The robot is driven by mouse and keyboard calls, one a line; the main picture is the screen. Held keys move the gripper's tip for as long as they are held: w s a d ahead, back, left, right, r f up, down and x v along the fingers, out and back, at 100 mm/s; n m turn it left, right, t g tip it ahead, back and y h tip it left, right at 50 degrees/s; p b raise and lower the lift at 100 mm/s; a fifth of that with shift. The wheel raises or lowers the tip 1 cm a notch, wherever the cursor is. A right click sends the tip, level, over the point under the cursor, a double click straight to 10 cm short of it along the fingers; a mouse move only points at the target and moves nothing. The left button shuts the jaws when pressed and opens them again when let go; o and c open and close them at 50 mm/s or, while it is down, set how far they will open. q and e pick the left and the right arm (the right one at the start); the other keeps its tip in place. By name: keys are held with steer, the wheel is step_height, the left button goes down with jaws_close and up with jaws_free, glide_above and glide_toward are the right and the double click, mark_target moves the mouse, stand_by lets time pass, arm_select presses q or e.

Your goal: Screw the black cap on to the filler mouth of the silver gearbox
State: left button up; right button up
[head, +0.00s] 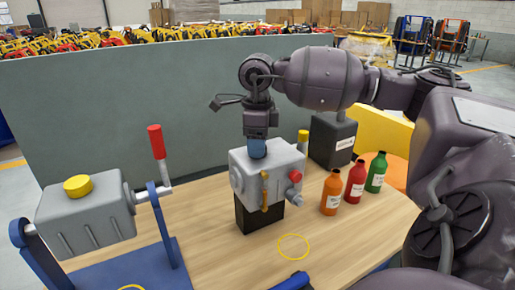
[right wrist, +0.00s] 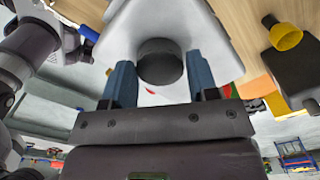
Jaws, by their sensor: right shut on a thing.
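The silver gearbox (head: 265,172) with a red knob stands upright on a black block in the middle of the table. My right gripper (head: 258,149) points down directly over its top, with blue fingers. In the right wrist view its fingers (right wrist: 162,80) are shut on the black cap (right wrist: 160,62), whose round dark face lies against the grey gearbox (right wrist: 155,18). I cannot tell whether the cap is seated on the mouth. In the head view the fingers hide the cap and the mouth. My left gripper is not in view.
A grey housing with a yellow cap (head: 78,186) hangs in a blue cradle at left, with a red-handled crank (head: 157,142). Orange (head: 331,193), red (head: 355,181) and green (head: 376,172) bottles stand right. A black canister (head: 332,140) stands behind. The table front has a yellow ring (head: 293,247).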

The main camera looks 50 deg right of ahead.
steer(key=m, duration=0.5)
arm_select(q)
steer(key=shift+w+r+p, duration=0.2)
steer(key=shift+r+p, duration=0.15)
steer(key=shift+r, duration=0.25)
arm_select(e)
steer(key=m, duration=0.3)
steer(key=shift+m, duration=0.4)
steer(key=m+p, duration=0.1)
steer(key=m, duration=0.5)
steer(key=shift+r+m, duration=0.1)
steer(key=shift+m, duration=0.2)
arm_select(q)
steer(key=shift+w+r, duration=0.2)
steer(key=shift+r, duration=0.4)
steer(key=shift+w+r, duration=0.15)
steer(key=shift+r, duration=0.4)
arm_select(e)
steer(key=shift+m, duration=1.6)
arm_select(q)
steer(key=shift+p, duration=0.3)
